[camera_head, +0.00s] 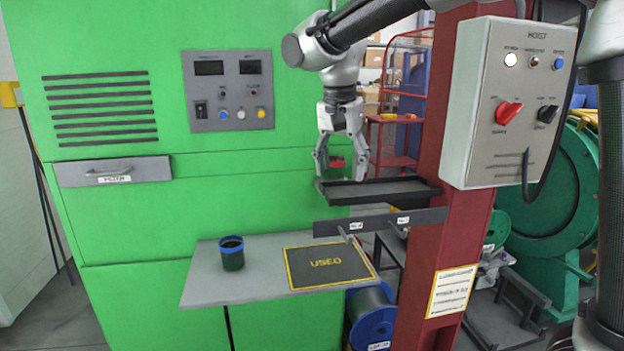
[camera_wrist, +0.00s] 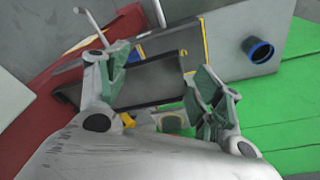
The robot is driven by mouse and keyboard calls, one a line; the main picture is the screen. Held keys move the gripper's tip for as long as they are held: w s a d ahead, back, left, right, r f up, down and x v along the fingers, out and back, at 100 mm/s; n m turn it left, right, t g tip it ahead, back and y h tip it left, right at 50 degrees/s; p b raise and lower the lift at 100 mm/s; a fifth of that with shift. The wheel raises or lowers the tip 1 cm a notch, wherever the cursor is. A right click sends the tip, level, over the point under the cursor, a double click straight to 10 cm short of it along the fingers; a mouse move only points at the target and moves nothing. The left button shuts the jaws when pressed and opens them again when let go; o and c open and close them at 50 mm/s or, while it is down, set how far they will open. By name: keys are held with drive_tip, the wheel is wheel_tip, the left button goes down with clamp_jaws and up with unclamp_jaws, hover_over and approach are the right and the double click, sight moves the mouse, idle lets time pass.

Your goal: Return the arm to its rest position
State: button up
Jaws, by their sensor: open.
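My gripper (camera_head: 341,178) hangs from the arm, pointing down, with its two fingers spread apart. It is above the left part of a shallow black tray (camera_head: 400,188) fixed by the red column. In the wrist view my gripper (camera_wrist: 157,68) shows both fingers apart, with the tray (camera_wrist: 150,88) beyond them and nothing clearly held. A small red item (camera_head: 337,161) shows between the fingers in the head view; I cannot tell its depth. The upper arm reaches in from the top right, and part of it is out of frame.
A grey shelf (camera_head: 212,288) below bears a dark blue-rimmed cup (camera_head: 232,258) and a mat marked USED (camera_head: 327,264). The green cabinet (camera_head: 120,220) stands behind. The red column (camera_head: 440,235) and hoist box (camera_head: 515,105) stand close on the right. A hook rail (camera_head: 400,221) sits under the tray.

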drive_tip(key=s+d+f+n+t, duration=0.1)
drive_tip(key=s+d+f+n, duration=0.1)
drive_tip(key=s+d, duration=0.9)
drive_tip(key=s+d+f+n+t, duration=0.1)
drive_tip(key=s+d+f+n, duration=0.1)
drive_tip(key=s+d, duration=1)
drive_tip(key=d, duration=0.7)
drive_tip(key=shift+f+n+t+y, duration=0.3)
drive_tip(key=shift+n+t+y, duration=0.1)
drive_tip(key=shift+s, duration=0.1)
